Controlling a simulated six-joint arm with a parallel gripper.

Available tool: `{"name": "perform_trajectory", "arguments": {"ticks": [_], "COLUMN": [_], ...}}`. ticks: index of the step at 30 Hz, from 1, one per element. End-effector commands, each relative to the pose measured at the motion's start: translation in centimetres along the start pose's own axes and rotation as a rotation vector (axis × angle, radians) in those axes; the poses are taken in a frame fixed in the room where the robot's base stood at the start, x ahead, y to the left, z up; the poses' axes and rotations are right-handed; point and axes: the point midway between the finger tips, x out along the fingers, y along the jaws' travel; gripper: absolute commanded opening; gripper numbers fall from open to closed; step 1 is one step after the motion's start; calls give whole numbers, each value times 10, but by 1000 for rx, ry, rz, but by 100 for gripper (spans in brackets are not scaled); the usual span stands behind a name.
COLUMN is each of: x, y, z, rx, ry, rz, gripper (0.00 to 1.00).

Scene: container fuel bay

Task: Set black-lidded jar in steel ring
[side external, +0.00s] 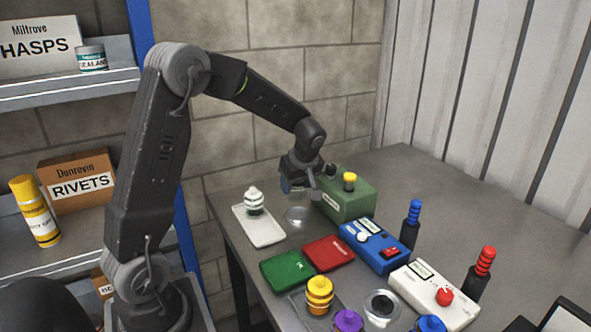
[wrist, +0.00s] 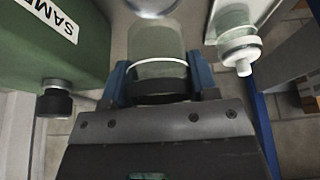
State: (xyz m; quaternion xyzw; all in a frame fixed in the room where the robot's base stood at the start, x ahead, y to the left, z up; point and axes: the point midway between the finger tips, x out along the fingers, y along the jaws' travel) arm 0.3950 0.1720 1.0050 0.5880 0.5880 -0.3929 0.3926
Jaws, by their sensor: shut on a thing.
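My gripper (side external: 299,188) is shut on the black-lidded jar, above the far left part of the table. In the wrist view the jar's clear, greyish body (wrist: 156,48) with a white line sticks out between the blue fingers of my gripper (wrist: 160,80); its dark lid end is at the fingers, partly hidden. A steel ring (side external: 297,214) lies on the table just below and in front of my gripper. Its rim also shows at the top edge of the wrist view (wrist: 152,9). The jar appears apart from the ring.
A green box (side external: 345,203) with black and yellow knobs stands close right of my gripper. A white tray (side external: 266,238) with a white-lidded jar (side external: 254,202) is at left.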

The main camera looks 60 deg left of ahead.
Motion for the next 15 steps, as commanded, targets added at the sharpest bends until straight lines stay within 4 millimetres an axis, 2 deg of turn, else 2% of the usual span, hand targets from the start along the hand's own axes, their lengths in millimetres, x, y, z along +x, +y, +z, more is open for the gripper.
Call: {"name": "perform_trajectory", "arguments": {"ticks": [15], "x": [34], "y": [0], "z": [14], "rx": [1], "ry": [0], "rz": [0], "gripper": [26]}}
